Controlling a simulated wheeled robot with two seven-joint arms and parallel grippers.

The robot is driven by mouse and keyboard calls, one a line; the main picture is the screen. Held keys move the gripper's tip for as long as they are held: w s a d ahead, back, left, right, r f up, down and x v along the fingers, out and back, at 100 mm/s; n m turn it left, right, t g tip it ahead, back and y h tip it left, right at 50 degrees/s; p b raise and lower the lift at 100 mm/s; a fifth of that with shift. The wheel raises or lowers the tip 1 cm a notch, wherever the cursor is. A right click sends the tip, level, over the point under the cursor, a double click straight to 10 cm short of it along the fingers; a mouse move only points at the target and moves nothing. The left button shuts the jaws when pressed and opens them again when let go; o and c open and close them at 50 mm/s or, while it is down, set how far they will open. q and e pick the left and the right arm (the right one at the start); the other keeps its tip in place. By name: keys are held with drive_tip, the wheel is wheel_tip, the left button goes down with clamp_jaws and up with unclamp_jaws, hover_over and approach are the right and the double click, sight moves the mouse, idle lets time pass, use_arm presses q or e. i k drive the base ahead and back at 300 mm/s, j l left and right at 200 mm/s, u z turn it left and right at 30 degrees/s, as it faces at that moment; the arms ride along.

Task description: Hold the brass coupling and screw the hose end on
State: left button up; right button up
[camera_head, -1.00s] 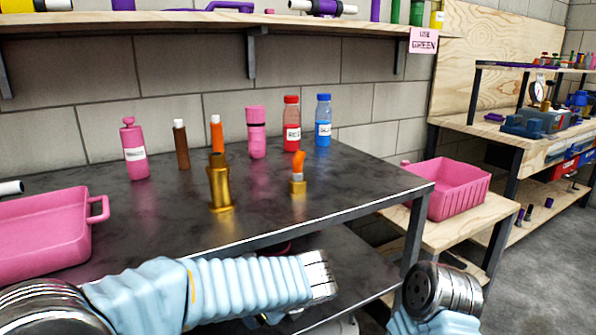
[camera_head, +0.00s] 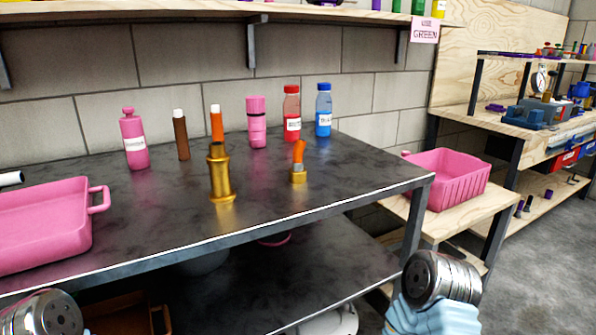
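The brass coupling (camera_head: 220,178) stands upright on the dark table, a tall gold fitting with a wider base. To its right, apart from it, a short orange hose end (camera_head: 299,153) with a brass collar (camera_head: 298,175) at its bottom stands on the same table, leaning slightly. Neither piece is touched by an arm. Parts of my arms show at the lower left and lower right, below the table's front edge. Neither gripper's fingers are in the picture.
Behind the coupling stand an orange tube (camera_head: 216,122), a brown tube (camera_head: 181,138), pink bottles (camera_head: 134,142), a red bottle (camera_head: 291,115) and a blue bottle (camera_head: 323,112). A pink tray (camera_head: 40,225) fills the table's left end. A pink bin (camera_head: 447,183) stands right. The table front (camera_head: 255,210) is clear.

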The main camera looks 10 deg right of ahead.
sight(218, 160)
drive_tip(key=k+l+u, duration=0.1)
drive_tip(key=l+u, duration=0.15)
drive_tip(key=k+l+u, duration=0.1)
drive_tip(key=l+u, duration=0.2)
drive_tip(key=l, duration=0.15)
drive_tip(key=k+l+u, duration=0.35)
drive_tip(key=l+u, duration=0.15)
drive_tip(key=l, duration=0.15)
